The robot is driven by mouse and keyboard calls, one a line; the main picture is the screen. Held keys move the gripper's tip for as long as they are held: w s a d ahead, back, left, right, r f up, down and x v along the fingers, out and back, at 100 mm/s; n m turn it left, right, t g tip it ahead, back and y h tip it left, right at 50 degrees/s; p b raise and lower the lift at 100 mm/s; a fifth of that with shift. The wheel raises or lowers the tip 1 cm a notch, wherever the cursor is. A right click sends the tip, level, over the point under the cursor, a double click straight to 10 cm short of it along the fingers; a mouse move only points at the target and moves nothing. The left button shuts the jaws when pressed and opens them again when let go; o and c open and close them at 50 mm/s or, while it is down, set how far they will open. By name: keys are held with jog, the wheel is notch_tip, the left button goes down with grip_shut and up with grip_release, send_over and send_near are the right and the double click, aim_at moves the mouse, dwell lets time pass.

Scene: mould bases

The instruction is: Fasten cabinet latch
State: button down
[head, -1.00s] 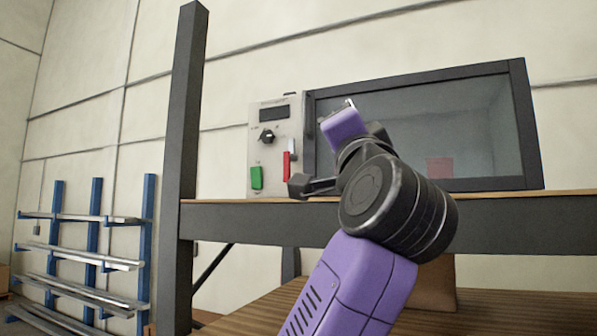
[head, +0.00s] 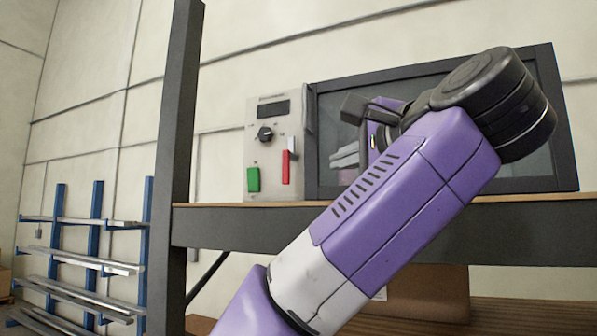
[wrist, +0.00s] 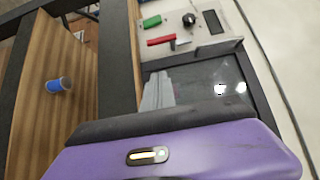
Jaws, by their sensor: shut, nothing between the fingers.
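The cabinet (head: 560,120) has a dark-framed glass door, which looks closed, on the shelf. To its left is a pale control panel (head: 255,110) with a black knob, a green switch (head: 253,179) and a red lever (head: 286,166). The red lever may be the latch; I cannot tell. It also shows in the wrist view (wrist: 161,40). My gripper (head: 355,108) is shut and empty, in front of the door's upper left, right of the lever and apart from it. My purple arm hides much of the door. In the wrist view my gripper's dark edge crosses below the glass.
A dark upright post (head: 182,150) stands left of the panel. The shelf's dark front beam (head: 225,228) runs below the cabinet. A brown box (head: 440,290) sits lower down. A blue can (wrist: 60,84) stands on wood. A blue rack with metal bars (head: 95,260) is at far left.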

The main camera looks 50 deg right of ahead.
jog(key=shift+d+r, duration=0.1)
jog(key=p, duration=0.5)
send_near(290, 160)
jog(key=w+d+f, duration=0.3)
jog(key=w, duration=0.1)
jog(key=shift+w+r, duration=0.15)
jog(key=shift+w, duration=0.6)
jog(key=shift+w+f+m+t+b, duration=0.1)
jog(key=shift+f+m+t+b, duration=0.1)
jog(key=shift+m+t+b, duration=0.4)
